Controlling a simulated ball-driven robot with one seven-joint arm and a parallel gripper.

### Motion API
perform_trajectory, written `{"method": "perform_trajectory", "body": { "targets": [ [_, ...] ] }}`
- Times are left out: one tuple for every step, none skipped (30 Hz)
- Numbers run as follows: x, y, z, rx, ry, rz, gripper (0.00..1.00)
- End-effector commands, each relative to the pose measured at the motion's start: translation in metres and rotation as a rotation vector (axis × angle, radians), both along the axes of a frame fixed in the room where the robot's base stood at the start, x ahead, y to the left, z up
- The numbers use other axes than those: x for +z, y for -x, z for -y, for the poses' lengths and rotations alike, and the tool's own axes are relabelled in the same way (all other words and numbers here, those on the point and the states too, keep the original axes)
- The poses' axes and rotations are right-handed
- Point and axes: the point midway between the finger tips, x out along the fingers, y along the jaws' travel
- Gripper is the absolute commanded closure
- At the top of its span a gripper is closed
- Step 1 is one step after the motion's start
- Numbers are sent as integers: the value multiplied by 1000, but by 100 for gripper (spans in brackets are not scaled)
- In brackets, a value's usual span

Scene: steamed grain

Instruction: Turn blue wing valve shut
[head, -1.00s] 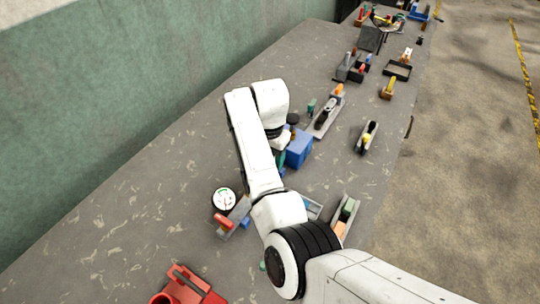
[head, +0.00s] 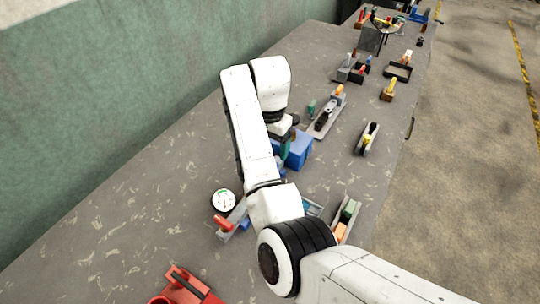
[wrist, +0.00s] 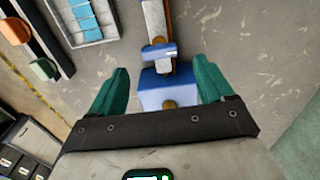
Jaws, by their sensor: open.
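A blue block (wrist: 166,92) with brass-coloured round fittings lies between my gripper's fingers in the wrist view. A smaller blue piece (wrist: 158,52) sits just above it on a grey bar. In the head view the blue block (head: 299,150) stands on the bench, partly behind my arm. I cannot clearly make out the valve's wing. My gripper (wrist: 162,80) is open, with one green finger on each side of the blue block and gaps showing. In the head view my gripper is mostly hidden; a green finger shows beside the block.
A round white gauge (head: 223,200) and a red-handled grey piece (head: 231,222) are nearer, left of my arm. A grey tray with blue pieces (wrist: 90,18) is at the wrist view's upper left. Several tools line the bench's far right. The bench's left side (head: 120,210) is clear.

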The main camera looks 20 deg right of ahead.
Motion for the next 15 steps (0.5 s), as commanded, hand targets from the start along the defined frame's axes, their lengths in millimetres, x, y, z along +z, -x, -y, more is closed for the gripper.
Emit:
{"method": "perform_trajectory", "body": {
  "targets": [
    [9,-1,0,0,0,5,19],
    [14,-1,0,0,1,4,19],
    [22,-1,0,1,1,3,19],
    [27,-1,0,0,1,5,19],
    [32,-1,0,0,1,3,19],
    [41,-1,-1,0,0,2,19],
    [44,-1,-1,0,0,2,19],
    [47,-1,-1,1,0,2,19],
    [51,-1,-1,1,0,1,19],
    [53,0,-1,2,0,1,19],
    [54,0,-1,2,1,1,19],
    [55,0,-1,2,0,0,19],
    [56,0,-1,2,1,-1,19],
    [56,0,-1,1,1,-1,19],
    [57,0,0,1,1,-1,19]
  ]
}}
